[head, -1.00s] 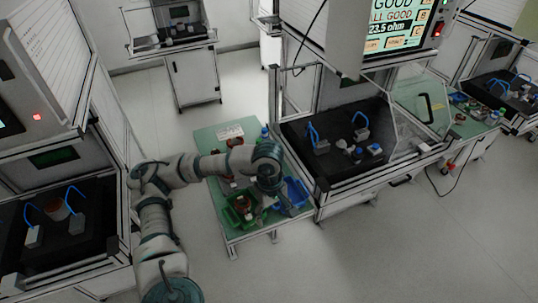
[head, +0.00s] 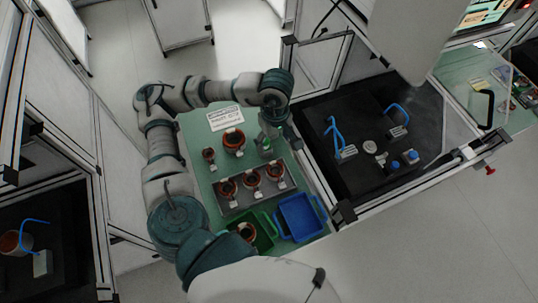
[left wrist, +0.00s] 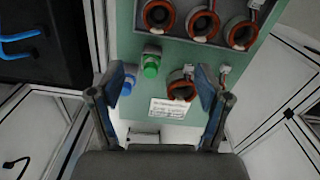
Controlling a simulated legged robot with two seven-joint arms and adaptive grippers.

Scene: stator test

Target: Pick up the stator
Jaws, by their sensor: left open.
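Several copper-red stators are on the green table (head: 200,127). A large stator (head: 233,141) stands alone near a white printed label, with a smaller one (head: 209,155) to its left. Three more sit on a grey tray (head: 238,207). My left gripper (head: 274,128) is above the table's far right side, right of the large stator, its fingers small in the head view. In the left wrist view the left gripper (left wrist: 162,90) is open and empty. A stator (left wrist: 182,88) shows between its fingers, nearer the right one; touching cannot be seen. My right gripper is not in view.
A green bin (head: 262,238) holding a stator and a blue bin (head: 301,217) are at the near end. A black-floored test station (head: 340,185) adjoins on the right.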

